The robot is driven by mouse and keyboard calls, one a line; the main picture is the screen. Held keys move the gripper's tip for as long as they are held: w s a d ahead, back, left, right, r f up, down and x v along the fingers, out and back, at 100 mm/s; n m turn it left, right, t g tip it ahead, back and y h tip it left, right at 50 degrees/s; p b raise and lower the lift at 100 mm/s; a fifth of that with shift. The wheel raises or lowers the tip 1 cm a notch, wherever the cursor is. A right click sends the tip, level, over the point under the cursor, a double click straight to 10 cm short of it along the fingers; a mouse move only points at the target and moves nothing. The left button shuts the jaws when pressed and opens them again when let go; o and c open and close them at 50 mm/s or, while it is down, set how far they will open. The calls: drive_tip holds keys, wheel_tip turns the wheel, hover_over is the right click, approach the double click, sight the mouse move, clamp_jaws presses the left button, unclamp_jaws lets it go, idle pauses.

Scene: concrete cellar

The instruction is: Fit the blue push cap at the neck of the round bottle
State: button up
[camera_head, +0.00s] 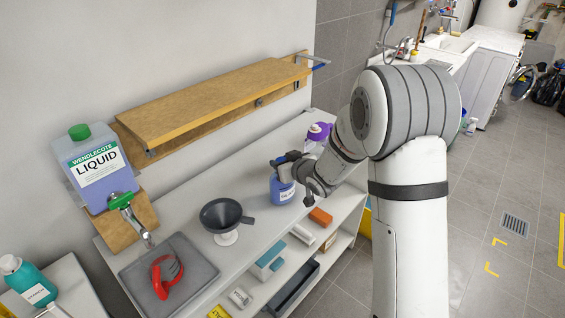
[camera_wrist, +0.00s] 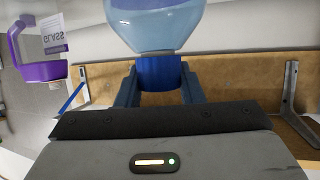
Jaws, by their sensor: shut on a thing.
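The round bottle (camera_head: 283,190) is blue, has a white label, and stands upright on the white bench top. In the wrist view its clear blue body (camera_wrist: 155,28) is at the top, narrowing toward its neck. The blue push cap (camera_wrist: 160,75) is at the neck, in line with it. No gap shows between cap and bottle, but I cannot tell how firmly it is seated. My gripper (camera_head: 282,161) is above the bottle; in the wrist view its two fingers (camera_wrist: 160,86) are shut on the cap's sides. In the head view the cap is largely hidden by my gripper.
A dark funnel (camera_head: 222,214) and a grey tray (camera_head: 193,258) with a red tool are left. A wooden wall shelf (camera_head: 215,100) hangs behind. Lower shelves hold several small items.

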drive_tip(key=shift+f, duration=0.15)
drive_tip(key=o, duration=1)
drive_tip(key=shift+o, duration=0.2)
drive_tip(key=v, duration=0.8)
drive_tip(key=shift+b, duration=0.45)
drive_tip(key=s+d+r+m+g+h, duration=0.1)
drive_tip(key=s+d+r+m+h, duration=0.1)
drive_tip(key=s+d+h, duration=0.4)
drive_tip(key=s+d+r+m+g+h, duration=0.1)
drive_tip(key=s+d+r+m+h, duration=0.2)
drive_tip(key=d, duration=0.5)
drive_tip(key=s+d+m+g+y, duration=0.1)
drive_tip(key=s+g, duration=0.5)
drive_tip(key=s, duration=1.4)
drive_tip(key=shift+d+r+m, duration=0.25)
drive_tip(key=shift+r+m, duration=0.15)
drive_tip(key=shift+m, duration=0.1)
